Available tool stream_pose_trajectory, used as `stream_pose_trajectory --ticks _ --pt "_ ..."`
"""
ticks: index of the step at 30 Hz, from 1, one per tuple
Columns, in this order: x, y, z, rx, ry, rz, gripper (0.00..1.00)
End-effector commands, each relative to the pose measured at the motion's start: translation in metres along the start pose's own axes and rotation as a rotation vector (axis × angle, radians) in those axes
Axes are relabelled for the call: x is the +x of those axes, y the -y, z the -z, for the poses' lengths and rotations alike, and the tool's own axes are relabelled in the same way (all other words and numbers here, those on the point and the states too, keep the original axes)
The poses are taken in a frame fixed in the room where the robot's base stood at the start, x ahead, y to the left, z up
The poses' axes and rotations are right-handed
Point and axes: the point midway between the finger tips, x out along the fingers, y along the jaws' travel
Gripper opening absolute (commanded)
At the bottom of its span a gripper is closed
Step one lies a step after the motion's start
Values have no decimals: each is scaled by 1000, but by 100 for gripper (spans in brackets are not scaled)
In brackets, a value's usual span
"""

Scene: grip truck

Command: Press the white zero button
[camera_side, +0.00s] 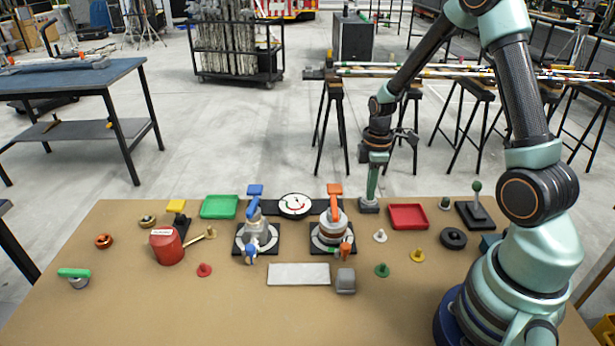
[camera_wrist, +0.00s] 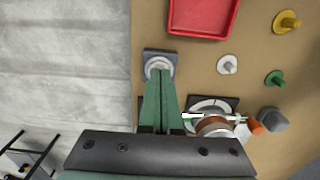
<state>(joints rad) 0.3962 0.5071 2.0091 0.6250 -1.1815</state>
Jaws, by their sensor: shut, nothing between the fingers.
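My gripper (camera_side: 371,196) points straight down at the back edge of the table, its green fingers shut with nothing between them. Its tips are over a small dark square base (camera_side: 369,208). In the wrist view my fingertips (camera_wrist: 160,76) reach over a pale round white button (camera_wrist: 159,63) on that grey base (camera_wrist: 149,54). The fingers cover part of the button. I cannot tell whether the tips touch it or whether it is pressed down.
A red tray (camera_side: 408,216) lies right of the base, and a white peg (camera_side: 380,236) stands in front. The orange-handled valve (camera_side: 333,231) and round dial (camera_side: 295,205) are to the left. Green (camera_side: 382,270) and yellow (camera_side: 417,256) pegs stand nearer the front.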

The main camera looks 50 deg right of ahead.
Motion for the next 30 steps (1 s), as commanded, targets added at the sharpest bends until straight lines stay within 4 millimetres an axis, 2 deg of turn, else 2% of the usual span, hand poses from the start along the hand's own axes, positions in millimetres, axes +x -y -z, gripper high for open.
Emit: stream_pose_trajectory --ticks 4,10,20,25,30 --pt "2 0 0 0 0 1 0" --pt "20 1 0 0 1 3 0" --pt "20 3 -1 0 3 6 0" --pt "7 1 0 0 1 2 0" --pt "-27 -4 2 0 -6 -15 0"
